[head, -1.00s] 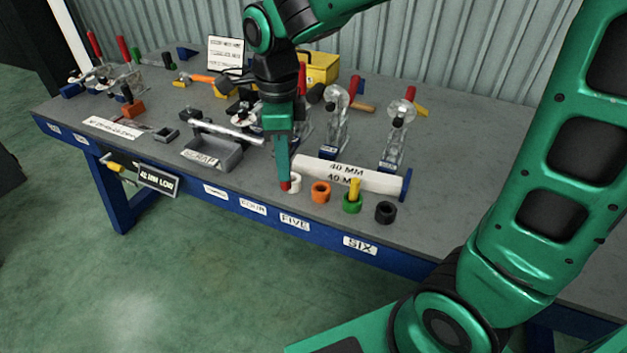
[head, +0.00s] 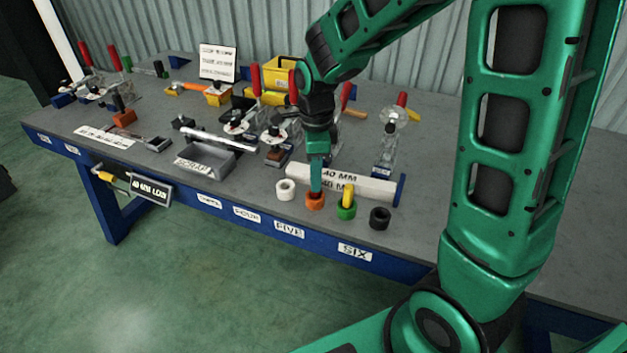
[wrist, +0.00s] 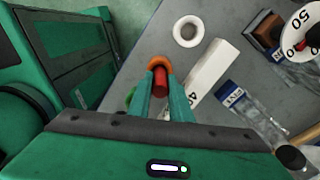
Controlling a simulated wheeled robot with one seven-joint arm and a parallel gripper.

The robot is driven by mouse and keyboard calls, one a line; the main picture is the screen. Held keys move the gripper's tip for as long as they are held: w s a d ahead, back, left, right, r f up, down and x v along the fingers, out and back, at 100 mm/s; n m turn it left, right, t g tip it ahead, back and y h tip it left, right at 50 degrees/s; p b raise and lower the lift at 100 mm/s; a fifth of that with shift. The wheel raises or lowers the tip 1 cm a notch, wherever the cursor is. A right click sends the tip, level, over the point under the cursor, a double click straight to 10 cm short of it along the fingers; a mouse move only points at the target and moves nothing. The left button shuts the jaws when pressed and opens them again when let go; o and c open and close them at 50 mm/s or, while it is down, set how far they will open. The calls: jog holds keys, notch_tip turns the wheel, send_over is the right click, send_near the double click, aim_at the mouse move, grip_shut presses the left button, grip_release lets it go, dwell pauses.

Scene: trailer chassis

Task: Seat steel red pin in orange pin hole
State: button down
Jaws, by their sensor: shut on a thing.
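My gripper (head: 316,186) points down over the orange pin hole (head: 315,202), a short orange ring on the bench. In the wrist view the gripper (wrist: 161,92) is shut on the red pin (wrist: 160,79), which lies between its two green fingers. The pin's far end overlaps the orange ring (wrist: 158,61) there. I cannot tell whether its tip is inside the hole or just above it. In the head view the fingers mostly hide the pin.
A white ring (head: 285,189) stands left of the orange one. A green ring with a yellow pin (head: 348,196) and a black ring (head: 380,218) stand to its right. A white bar marked 40 MM (head: 372,186) lies close behind. Glass-like clamp fixtures stand farther back.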

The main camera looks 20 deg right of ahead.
jog(key=shift+f, duration=0.8)
jog(key=shift+f, duration=0.1)
jog(key=c, duration=1.6)
grip_release()
notch_tip(320, 180, up, 12)
jog(key=shift+r, duration=0.15)
jog(key=s+d+f+n, duration=0.1)
jog(key=s+d+n, duration=0.4)
jog(key=s, duration=0.3)
jog(key=s+d+n, duration=0.5)
jog(key=s+d, duration=0.1)
jog(key=s, duration=0.2)
jog(key=s+d+f+n, duration=0.1)
jog(key=s+d+n, duration=0.4)
jog(key=s, duration=0.3)
jog(key=shift+s+d+f, duration=0.2)
jog(key=shift+d+f, duration=0.15)
jog(key=shift+d, duration=0.3)
